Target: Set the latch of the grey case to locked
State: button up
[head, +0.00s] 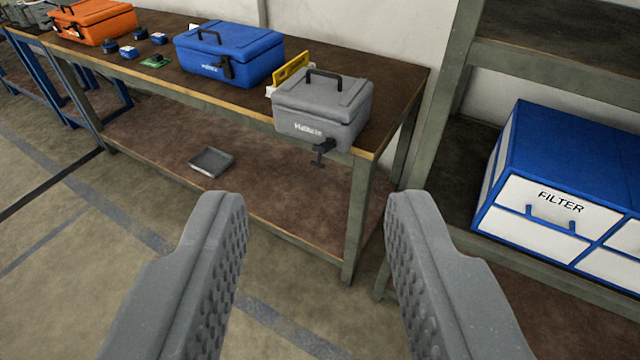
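The grey case (321,105) sits at the right end of the workbench, its front at the bench's front edge. Its lid is down and a dark handle is on top. Its dark latch (323,151) hangs on the front face, right of the white lettering; I cannot tell its setting from here. My gripper (317,195) is open and empty, its two grey fingers wide apart in the foreground. It is well short of the case and touches nothing.
A blue case (229,55) and an orange case (91,22) stand further left on the workbench (398,84). A yellow level (292,68) lies behind the grey case. A grey tray (211,161) is on the lower shelf.

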aim_at(329, 144)
jog(key=z, duration=0.55)
jog(key=i, duration=0.9)
jog(key=u, duration=0.2)
